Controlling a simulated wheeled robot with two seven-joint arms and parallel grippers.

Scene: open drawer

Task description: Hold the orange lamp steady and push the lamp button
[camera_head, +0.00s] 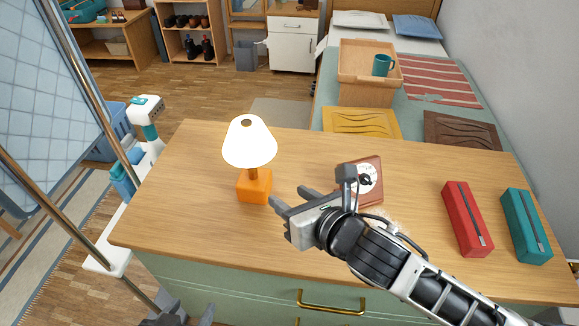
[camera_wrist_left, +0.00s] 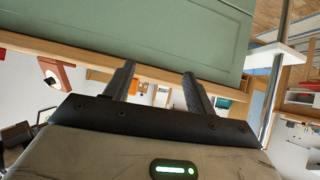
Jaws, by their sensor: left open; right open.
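The orange lamp (camera_head: 254,186) stands upright on the wooden table, left of centre, with a white glowing shade (camera_head: 249,143). I cannot make out a button on its base. My right gripper (camera_head: 290,197) is open and empty, just right of the lamp base, its fingers pointing toward it without clear contact. My left gripper (camera_head: 185,318) shows only partly at the bottom edge of the head view, low in front of the table. In the left wrist view the left gripper (camera_wrist_left: 158,78) is open and empty, facing a green panel (camera_wrist_left: 170,35).
A wood-framed dial clock (camera_head: 369,181) stands behind my right gripper. A red case (camera_head: 465,218) and a teal case (camera_head: 525,225) lie at the right. A brass handle (camera_head: 331,305) sits on the green drawer front. The table left of the lamp is clear.

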